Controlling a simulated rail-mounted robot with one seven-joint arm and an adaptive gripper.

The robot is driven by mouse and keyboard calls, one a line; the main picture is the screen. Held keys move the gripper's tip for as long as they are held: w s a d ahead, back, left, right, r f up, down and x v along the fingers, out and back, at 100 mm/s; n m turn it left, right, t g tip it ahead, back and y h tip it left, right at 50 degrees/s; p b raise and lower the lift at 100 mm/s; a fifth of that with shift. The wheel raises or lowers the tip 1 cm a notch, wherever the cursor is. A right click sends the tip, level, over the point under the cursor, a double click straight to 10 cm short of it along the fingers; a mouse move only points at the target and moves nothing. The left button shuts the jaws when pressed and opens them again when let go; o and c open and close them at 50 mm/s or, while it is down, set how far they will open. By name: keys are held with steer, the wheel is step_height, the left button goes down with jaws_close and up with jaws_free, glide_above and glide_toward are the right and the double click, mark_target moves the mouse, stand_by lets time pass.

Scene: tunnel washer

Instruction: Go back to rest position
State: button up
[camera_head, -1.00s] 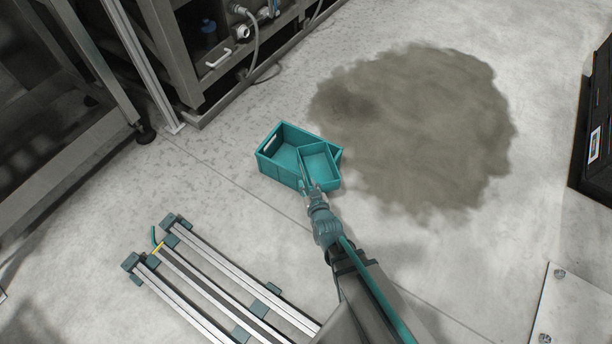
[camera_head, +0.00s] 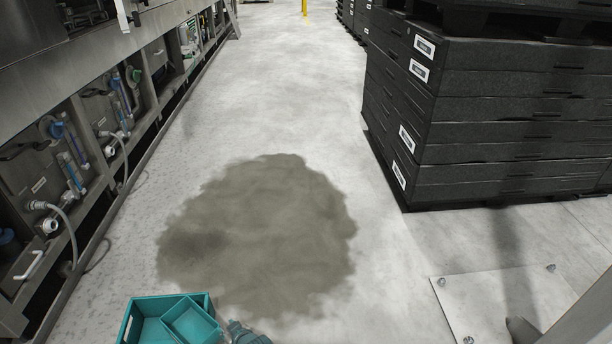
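My gripper (camera_head: 240,334) is only partly in view at the bottom edge, beside the right side of a teal crate. Its fingers are too cut off and small to tell whether they are open or shut. The teal crate (camera_head: 127,322) sits on the floor at the bottom left and its lower part is cut off by the frame. A smaller teal bin (camera_head: 193,318) is in or over the right part of the crate. I cannot tell whether the gripper touches the bin.
A large dark stain (camera_head: 265,235) covers the floor beyond the crate. Tunnel washer machinery (camera_head: 100,125) with hoses and valves lines the left. Stacked black crates (camera_head: 480,120) stand at the right. A bolted floor plate (camera_head: 505,303) lies lower right. The aisle between is clear.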

steer(key=w+d+m+g+h, duration=0.2)
steer(key=w+d+h, duration=0.15)
steer(key=d, duration=0.85)
steer(key=w+d+m+g+h, duration=0.1)
steer(key=w+d+m+h, duration=0.3)
steer(key=d, duration=0.8)
steer(key=s+d+r+m+g, duration=0.2)
steer(key=d, duration=0.8)
steer(key=s+d+r+m+g, duration=0.1)
steer(key=s+d+r+g, duration=0.1)
steer(key=d, duration=0.8)
steer(key=s+f+g, duration=0.2)
steer(key=s+g, duration=1.1)
steer(key=s, duration=1.5)
step_height(320, 180, up, 16)
steer(key=s+t+p, duration=0.1)
steer(key=t+p, duration=0.4)
steer(key=p, duration=2.7)
steer(key=shift+a+t, duration=0.35)
steer(key=shift+t, duration=0.05)
steer(key=shift+o, duration=0.3)
steer(key=shift+f, duration=0.15)
